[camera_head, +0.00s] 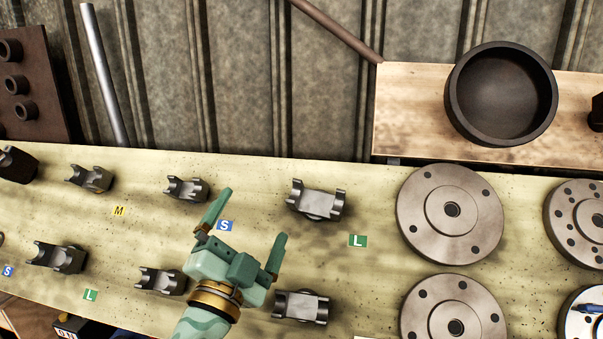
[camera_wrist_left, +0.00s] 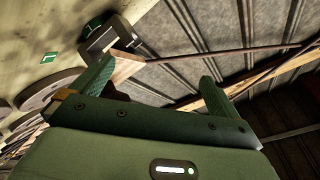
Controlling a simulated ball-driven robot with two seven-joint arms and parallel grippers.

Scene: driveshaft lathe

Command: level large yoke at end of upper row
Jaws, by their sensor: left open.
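The large grey metal yoke (camera_head: 316,200) is at the right end of the upper row of yokes, up and left of a green L label (camera_head: 358,241). Its two prongs show at its left and right ends, and a rounded part shows below its flat face. I cannot tell exactly how it is tilted. My left gripper (camera_head: 250,215) is open and empty, to the left of this yoke and apart from it. In the left wrist view a dark yoke (camera_wrist_left: 104,38) shows beyond the left finger, which partly hides what lies behind it. My right gripper is out of view.
Other yokes, such as one by the blue S label (camera_head: 185,189), stand along the pale bench in two rows. Large flanged discs (camera_head: 449,214) lie to the right. A dark round bowl (camera_head: 500,94) stands on a wooden board behind. A corrugated wall backs the bench.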

